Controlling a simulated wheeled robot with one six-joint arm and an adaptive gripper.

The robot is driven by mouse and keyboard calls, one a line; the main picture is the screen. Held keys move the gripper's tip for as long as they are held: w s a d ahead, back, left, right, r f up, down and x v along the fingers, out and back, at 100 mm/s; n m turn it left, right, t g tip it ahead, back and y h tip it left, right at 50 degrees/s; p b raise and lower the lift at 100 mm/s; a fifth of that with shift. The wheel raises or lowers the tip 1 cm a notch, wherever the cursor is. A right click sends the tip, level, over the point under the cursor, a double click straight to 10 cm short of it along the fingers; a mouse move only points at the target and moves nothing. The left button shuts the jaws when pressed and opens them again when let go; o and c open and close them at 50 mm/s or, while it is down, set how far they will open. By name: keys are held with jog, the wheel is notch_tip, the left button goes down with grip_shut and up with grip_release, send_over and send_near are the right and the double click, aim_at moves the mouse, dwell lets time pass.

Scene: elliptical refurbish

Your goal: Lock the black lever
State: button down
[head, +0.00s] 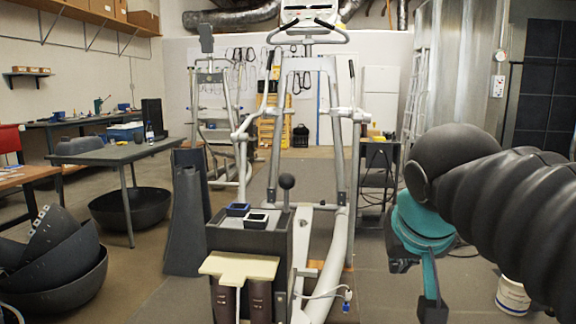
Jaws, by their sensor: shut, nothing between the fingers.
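A black lever with a round ball knob (287,182) stands upright beside a dark box on the elliptical machine (335,190), near the middle of the head view. I cannot tell from here whether it is locked. My gripper (431,308), at the end of my dark arm with a teal section, hangs low at the right. It is shut and empty, well to the right of the lever and apart from it. The lever's lower end is partly hidden by the machine's parts.
Two small devices, one blue-rimmed (238,209) and one white-rimmed (257,220), lie on the dark box (227,238). Black bowls (62,275) and a table (110,155) are at the left.

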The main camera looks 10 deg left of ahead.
jog(key=w+a+r+t, duration=0.1)
jog(key=w+a+r, duration=0.1)
jog(key=a+r, duration=0.7)
jog(key=w+a+r+t+y, duration=0.1)
jog(key=w+a+r+t, duration=0.1)
jog(key=a+r, duration=0.6)
notch_tip(320, 180, up, 3)
jog(key=shift+w+a+r+m+y, duration=0.1)
jog(key=shift+w+a+m+y, duration=0.2)
jog(key=shift+w+a+m, duration=0.15)
send_over(287, 187)
jog(key=s, duration=0.1)
notch_tip(287, 187, down, 8)
jog(key=shift+w+d+f+b, duration=0.15)
jog(key=shift+f+b, duration=0.4)
jog(key=shift+f, duration=0.4)
